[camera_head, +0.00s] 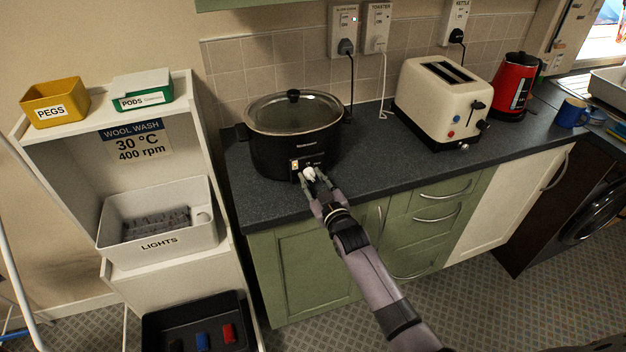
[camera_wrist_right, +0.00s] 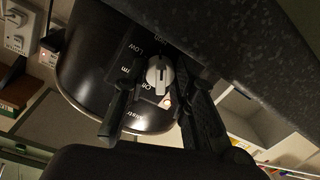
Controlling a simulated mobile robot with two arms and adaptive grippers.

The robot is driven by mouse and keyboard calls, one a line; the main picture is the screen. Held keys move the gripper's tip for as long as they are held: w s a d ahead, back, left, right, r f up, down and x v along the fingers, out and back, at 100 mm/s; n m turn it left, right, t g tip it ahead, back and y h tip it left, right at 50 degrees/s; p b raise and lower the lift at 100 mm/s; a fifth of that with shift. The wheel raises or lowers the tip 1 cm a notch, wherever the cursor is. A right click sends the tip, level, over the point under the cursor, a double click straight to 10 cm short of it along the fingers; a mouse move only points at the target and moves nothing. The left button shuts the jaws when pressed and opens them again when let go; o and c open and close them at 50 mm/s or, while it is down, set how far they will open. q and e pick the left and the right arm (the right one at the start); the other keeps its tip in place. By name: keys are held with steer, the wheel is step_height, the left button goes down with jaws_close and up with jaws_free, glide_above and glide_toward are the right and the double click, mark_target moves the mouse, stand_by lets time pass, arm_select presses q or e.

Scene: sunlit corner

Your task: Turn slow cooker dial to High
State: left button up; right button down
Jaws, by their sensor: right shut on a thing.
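The black slow cooker (camera_head: 292,145) stands on the dark worktop with its glass lid on. Its pale dial (camera_head: 309,174) is low on the front panel. My right gripper (camera_head: 314,181) is at the panel, shut on the dial. In the right wrist view the dial (camera_wrist_right: 158,72) sits between the two dark fingers of the gripper (camera_wrist_right: 160,82). The panel words "Low" and "Off" show beside it, with others partly hidden. A small lit lamp shows near the dial. Which setting the dial points to is not clear. My left gripper is not in view.
A cream toaster (camera_head: 440,100) and a red kettle (camera_head: 513,87) stand to the right on the worktop (camera_head: 380,160). A blue mug (camera_head: 571,112) is farther right. A white shelf unit with a "LIGHTS" bin (camera_head: 158,222) stands left.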

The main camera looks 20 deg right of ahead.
stand_by(0.6)
steer(key=c, duration=1.3)
jaws_free()
steer(key=shift+s, duration=0.1)
steer(key=s, duration=0.8)
steer(key=s+d, duration=0.1)
steer(key=s, duration=0.2)
steer(key=shift+s+r, duration=0.15)
steer(key=shift+s, duration=0.25)
